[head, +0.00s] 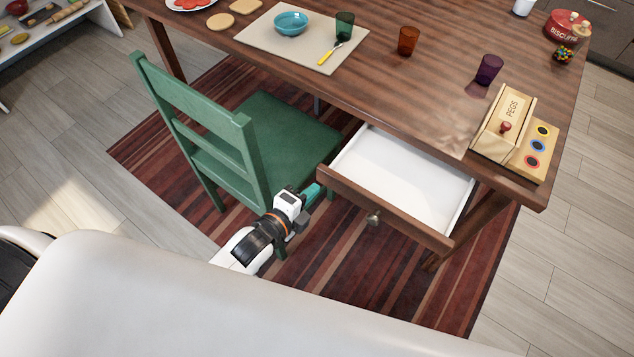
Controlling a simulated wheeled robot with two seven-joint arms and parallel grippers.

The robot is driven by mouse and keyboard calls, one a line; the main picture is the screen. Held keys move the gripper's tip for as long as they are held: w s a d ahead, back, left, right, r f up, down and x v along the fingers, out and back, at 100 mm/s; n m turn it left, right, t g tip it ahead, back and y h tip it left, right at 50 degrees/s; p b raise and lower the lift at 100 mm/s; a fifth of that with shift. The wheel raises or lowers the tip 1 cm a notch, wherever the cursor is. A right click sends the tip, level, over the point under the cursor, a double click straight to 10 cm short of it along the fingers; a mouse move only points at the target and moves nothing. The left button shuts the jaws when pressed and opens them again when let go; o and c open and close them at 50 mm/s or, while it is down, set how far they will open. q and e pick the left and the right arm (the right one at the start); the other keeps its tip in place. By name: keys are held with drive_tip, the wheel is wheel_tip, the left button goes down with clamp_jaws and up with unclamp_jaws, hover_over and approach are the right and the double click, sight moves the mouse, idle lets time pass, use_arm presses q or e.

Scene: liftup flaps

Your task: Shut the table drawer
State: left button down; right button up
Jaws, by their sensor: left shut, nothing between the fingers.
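The table drawer (400,181) is pulled out from under the right part of the wooden table (420,82). Its inside is white and looks empty. Its dark wooden front (392,209) has a round knob (373,219). My left gripper (314,190) is shut and empty, close to the left end of the drawer front. I cannot tell whether it touches the front. My right gripper does not show.
A green chair (225,140) stands left of the drawer, close behind my left gripper. On the tabletop are a pegs box (505,112), a purple cup (489,69), an orange cup (408,40) and a mat (270,41) with a bowl (291,23). A striped rug (345,265) lies below.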

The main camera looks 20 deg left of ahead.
use_arm(q)
drive_tip(key=shift+w+d, duration=0.25)
drive_tip(key=shift+w, duration=0.45)
drive_tip(key=shift+w+d, duration=0.2)
drive_tip(key=shift+w, duration=0.45)
